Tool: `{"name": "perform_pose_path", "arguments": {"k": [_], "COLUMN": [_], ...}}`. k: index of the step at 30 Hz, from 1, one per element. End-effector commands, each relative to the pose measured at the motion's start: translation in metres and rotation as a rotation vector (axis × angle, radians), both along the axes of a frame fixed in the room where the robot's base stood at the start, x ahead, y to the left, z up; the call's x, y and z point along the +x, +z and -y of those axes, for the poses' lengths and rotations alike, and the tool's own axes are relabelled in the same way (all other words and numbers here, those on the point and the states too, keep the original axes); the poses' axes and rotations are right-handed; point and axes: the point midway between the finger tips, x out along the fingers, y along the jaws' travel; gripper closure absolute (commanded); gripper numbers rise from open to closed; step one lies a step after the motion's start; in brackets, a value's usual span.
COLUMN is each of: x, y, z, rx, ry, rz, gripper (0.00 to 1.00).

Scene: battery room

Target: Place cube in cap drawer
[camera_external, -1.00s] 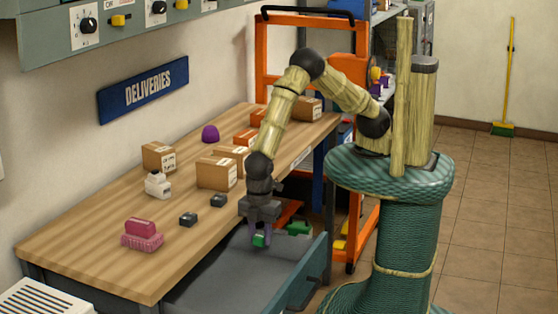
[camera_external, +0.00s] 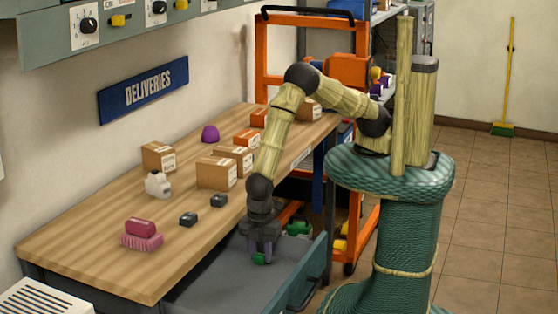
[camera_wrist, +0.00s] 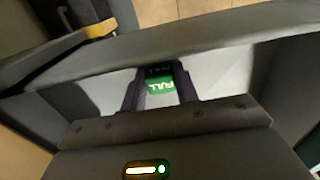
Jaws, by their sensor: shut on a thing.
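The green cube (camera_external: 259,258) is between the fingers of my gripper (camera_external: 261,250), low inside the open grey drawer (camera_external: 215,280). In the wrist view the cube (camera_wrist: 160,86) shows a white "FULL" marking, with a dark finger of my gripper (camera_wrist: 160,92) on each side. My gripper is shut on the cube. Whether the cube touches the drawer floor cannot be told. The drawer's front wall (camera_wrist: 210,50) spans the upper part of the wrist view.
Another green object (camera_external: 298,228) lies at the drawer's far end. The wooden table (camera_external: 110,265) holds cardboard boxes (camera_external: 216,172), two small dark blocks (camera_external: 188,219), a pink brush (camera_external: 141,235) and a white item (camera_external: 158,185). An orange cart (camera_external: 262,60) stands behind.

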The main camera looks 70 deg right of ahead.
Motion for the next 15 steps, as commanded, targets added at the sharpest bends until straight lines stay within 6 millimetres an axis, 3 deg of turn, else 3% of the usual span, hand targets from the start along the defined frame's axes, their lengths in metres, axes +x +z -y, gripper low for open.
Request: {"name": "perform_pose_path", "arguments": {"k": [5, 6, 9, 15], "x": [-0.0001, 0.0000, 0.0000, 0.0000], "y": [-0.0035, -0.0031, -0.0028, -0.0026], "z": [0.0001, 0.0000, 0.0001, 0.0001], "rx": [-0.001, 0.000, 0.000, -0.001], "ry": [0.000, 0.000, 0.000, 0.000], "rz": [0.000, 0.000, 0.000, 0.000], "gripper": [0.91, 0.66, 0.48, 0.48]}}
